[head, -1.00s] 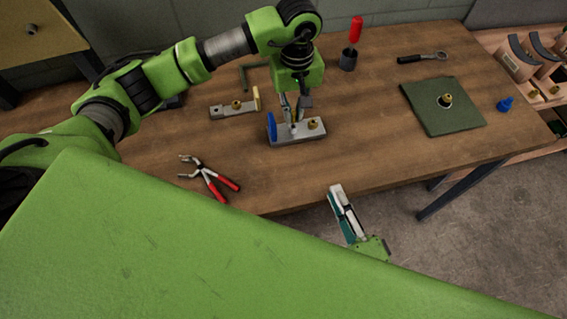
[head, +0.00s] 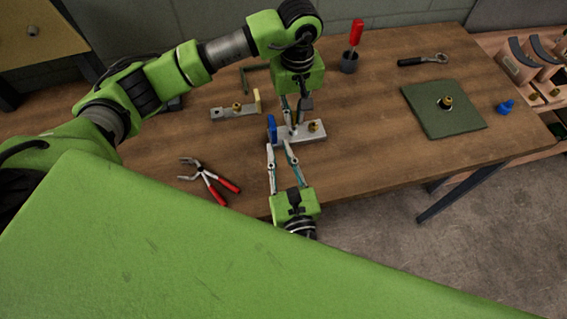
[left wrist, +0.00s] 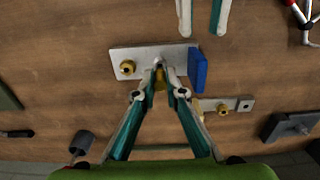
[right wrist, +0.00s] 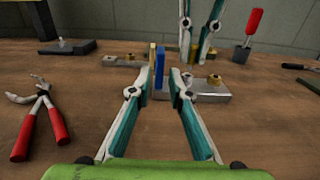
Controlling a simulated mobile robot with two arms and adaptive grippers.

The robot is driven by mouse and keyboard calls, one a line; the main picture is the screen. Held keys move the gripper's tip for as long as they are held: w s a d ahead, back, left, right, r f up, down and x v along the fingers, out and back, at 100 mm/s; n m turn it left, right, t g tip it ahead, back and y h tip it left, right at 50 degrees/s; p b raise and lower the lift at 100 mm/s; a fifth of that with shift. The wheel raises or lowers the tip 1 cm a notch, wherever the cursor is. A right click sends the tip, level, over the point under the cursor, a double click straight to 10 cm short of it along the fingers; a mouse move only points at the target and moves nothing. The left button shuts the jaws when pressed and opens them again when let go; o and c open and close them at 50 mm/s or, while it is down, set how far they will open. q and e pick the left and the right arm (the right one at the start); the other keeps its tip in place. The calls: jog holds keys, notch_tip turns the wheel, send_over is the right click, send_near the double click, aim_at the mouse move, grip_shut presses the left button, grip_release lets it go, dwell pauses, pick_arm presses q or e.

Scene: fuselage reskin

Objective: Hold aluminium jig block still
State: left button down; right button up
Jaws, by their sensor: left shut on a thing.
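The aluminium jig block (head: 312,136) lies flat on the workbench, with a blue upright plate (head: 272,128) at its left end and a brass fitting (head: 314,126) near its right end. My left gripper (head: 295,122) points down over the block, shut on a small brass-coloured piece (left wrist: 160,80) whose lower end meets the block's top. My right gripper (right wrist: 163,73) reaches in from the bench's front edge. Its fingers stand open on either side of the blue plate (right wrist: 158,72), with a gap visible. The fingers partly hide the block.
A second block (head: 226,112) with a yellow plate lies behind left. Red-handled pliers (head: 212,183) lie left of my right gripper. A cup with a red-handled tool (head: 349,62), a ratchet (head: 424,59) and a green mat (head: 458,118) are farther off. Bench between block and mat is clear.

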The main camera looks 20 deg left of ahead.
aim_at(275, 135)
jog(key=x, duration=0.8)
grip_shut()
dwell(0.4)
